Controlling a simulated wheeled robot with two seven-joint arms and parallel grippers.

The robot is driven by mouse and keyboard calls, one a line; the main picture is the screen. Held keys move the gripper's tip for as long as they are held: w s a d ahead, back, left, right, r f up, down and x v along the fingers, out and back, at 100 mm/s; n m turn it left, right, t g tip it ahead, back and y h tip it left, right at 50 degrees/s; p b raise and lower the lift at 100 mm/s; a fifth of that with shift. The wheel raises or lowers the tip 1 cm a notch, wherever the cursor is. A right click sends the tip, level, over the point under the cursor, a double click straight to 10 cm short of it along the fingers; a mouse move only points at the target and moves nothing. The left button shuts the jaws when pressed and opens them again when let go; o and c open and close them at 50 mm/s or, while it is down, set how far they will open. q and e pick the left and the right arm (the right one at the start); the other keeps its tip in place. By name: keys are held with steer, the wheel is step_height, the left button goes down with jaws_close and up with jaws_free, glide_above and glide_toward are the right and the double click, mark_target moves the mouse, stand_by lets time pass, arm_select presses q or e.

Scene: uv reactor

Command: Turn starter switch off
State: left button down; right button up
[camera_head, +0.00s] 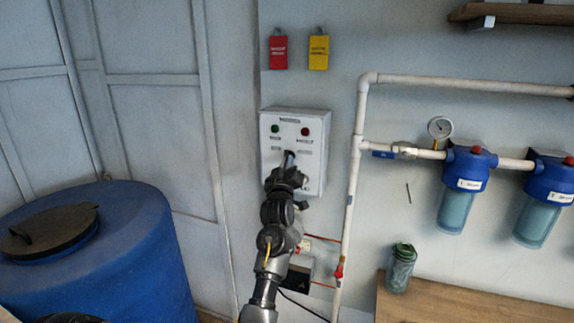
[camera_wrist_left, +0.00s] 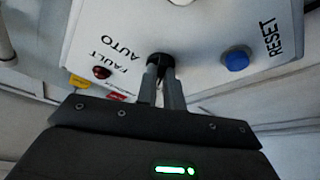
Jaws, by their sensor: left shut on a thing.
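The starter box (camera_head: 312,135) is a white wall panel with a green and a red lamp near its top. My left gripper (camera_head: 289,157) reaches its front face from below. In the left wrist view, my left gripper (camera_wrist_left: 164,78) is shut on a black rotary switch knob (camera_wrist_left: 158,58) on the panel (camera_wrist_left: 200,30). The label AUTO is beside the knob. A blue RESET button (camera_wrist_left: 236,60) and a red FAULT lamp (camera_wrist_left: 101,72) lie on either side. The fingers hide part of the knob. My right gripper is not in view.
A red tag (camera_head: 278,53) and a yellow tag (camera_head: 318,53) hang above the box. A white pipe (camera_head: 354,170) runs close on the right, towards blue filter housings (camera_head: 464,175). A blue barrel (camera_head: 140,250) stands at left. A jar (camera_head: 400,270) stands on a wooden bench (camera_head: 450,303).

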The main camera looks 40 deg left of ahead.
arm_select(q)
steer(key=c, duration=1.5)
jaws_free()
steer(key=b+v, duration=0.4)
steer(key=v, duration=0.7)
steer(key=shift+w+a, duration=0.1)
